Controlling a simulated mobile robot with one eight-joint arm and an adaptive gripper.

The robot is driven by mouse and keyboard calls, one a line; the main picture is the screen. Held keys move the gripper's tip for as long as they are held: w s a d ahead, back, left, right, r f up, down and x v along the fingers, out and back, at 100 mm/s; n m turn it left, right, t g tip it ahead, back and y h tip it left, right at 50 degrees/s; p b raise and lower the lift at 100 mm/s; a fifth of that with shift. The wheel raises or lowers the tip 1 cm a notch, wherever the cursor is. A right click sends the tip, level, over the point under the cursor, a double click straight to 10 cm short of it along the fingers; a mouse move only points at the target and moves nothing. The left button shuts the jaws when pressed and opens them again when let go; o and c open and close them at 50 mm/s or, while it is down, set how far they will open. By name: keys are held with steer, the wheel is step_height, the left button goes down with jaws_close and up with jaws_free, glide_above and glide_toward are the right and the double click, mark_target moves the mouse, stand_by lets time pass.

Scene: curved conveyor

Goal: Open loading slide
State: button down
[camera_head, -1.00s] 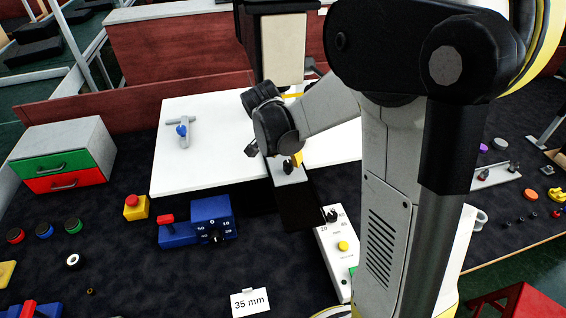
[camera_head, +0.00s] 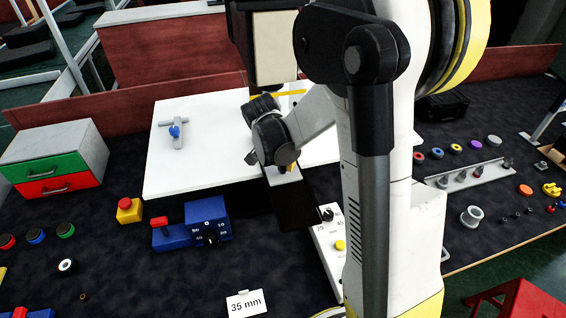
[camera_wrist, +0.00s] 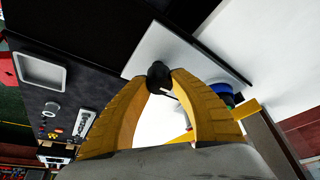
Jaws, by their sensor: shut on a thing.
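The loading slide appears to be the light grey plate (camera_head: 283,176) at the head of a black track (camera_head: 292,208), by the front edge of the white panel (camera_head: 190,170). My gripper (camera_wrist: 160,78) has yellow fingers closed around a small black knob (camera_wrist: 158,73) in the wrist view. The knob sits by the end of a pale strip. In the head view my gripper is over the grey plate, mostly hidden behind my wrist; only a bit of yellow shows. How far the slide is open cannot be told.
A white control box (camera_head: 328,243) with a dial and yellow button stands just in front of the track. A blue dial box (camera_head: 207,222) and red emergency button (camera_head: 127,207) are to the left.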

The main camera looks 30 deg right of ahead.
steer(key=shift+s, duration=0.1)
steer(key=s+a, duration=0.3)
steer(key=s, duration=0.7)
steer(key=s+a, duration=0.3)
steer(key=s, duration=0.7)
steer(key=shift+s+p, duration=0.3)
steer(key=shift+p, duration=0.05)
steer(key=c, duration=1.1)
jaws_free()
steer(key=shift+r, duration=0.1)
steer(key=v, duration=1.1)
steer(key=shift+a+r, duration=0.15)
steer(key=shift+r, duration=0.25)
